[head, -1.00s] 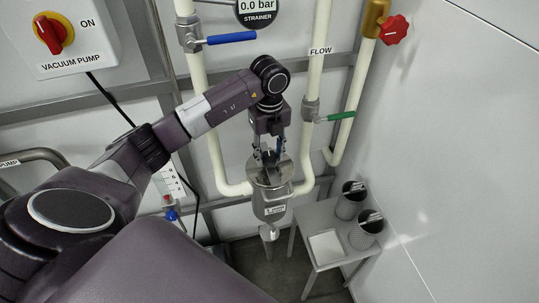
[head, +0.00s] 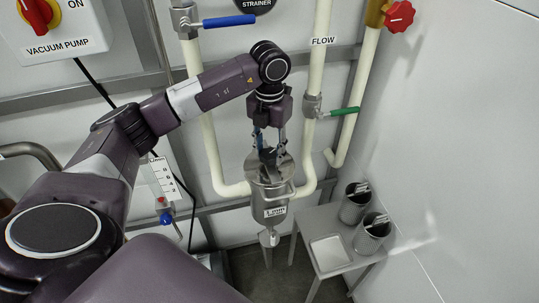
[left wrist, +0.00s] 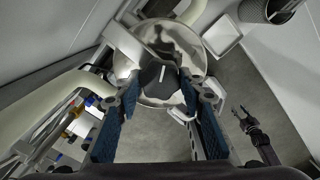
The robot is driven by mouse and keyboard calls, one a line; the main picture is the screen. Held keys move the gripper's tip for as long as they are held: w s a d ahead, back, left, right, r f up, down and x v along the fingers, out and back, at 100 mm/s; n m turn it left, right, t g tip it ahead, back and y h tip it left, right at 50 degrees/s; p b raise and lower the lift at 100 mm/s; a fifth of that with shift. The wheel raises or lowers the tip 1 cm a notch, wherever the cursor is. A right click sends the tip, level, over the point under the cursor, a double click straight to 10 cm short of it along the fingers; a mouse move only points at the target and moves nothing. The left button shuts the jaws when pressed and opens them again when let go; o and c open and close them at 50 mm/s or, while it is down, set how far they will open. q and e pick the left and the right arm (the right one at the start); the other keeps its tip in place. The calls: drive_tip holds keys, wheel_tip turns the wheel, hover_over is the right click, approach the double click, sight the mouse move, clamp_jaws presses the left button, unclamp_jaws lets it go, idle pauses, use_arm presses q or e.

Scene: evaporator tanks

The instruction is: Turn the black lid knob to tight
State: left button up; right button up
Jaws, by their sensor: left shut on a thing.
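The black lid knob (left wrist: 161,76) sits in the middle of a round shiny lid (left wrist: 190,44) in the left wrist view. A pale line shows on its top. In the head view the lid (head: 284,172) tops the steel strainer (head: 269,195), and the knob is mostly hidden by my fingers. My left gripper (head: 269,152) points down over the lid; in the left wrist view its blue-padded fingers (left wrist: 160,88) are shut on the knob from both sides. A small dark gripper, apparently my right one (left wrist: 243,110), shows lower right in that view; its jaw opening is unclear.
Cream pipes (head: 212,155) flank the strainer, with a blue-handled valve (head: 229,21) and a green-handled valve (head: 338,112). A grey stool (head: 318,216) at right bears a white tray (head: 330,252) and two mesh baskets (head: 372,236). A grey wall (head: 470,130) closes the right side.

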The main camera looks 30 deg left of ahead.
sight(270, 153)
use_arm(q)
drive_tip(key=m+b, duration=0.3)
drive_tip(key=m, duration=0.3)
drive_tip(key=m+b, duration=0.1)
drive_tip(key=m, duration=0.3)
drive_tip(key=m+b, duration=0.1)
drive_tip(key=m, duration=0.2)
drive_tip(key=shift+m+b, duration=0.3)
drive_tip(key=shift+m, duration=0.1)
drive_tip(key=m+b, duration=0.1)
drive_tip(key=m, duration=0.4)
drive_tip(key=m+b, duration=0.1)
drive_tip(key=m, duration=0.4)
drive_tip(key=shift+r, duration=0.1)
drive_tip(key=o, duration=1.2)
drive_tip(key=shift+c, duration=0.2)
wheel_tip(270, 153, up, 12)
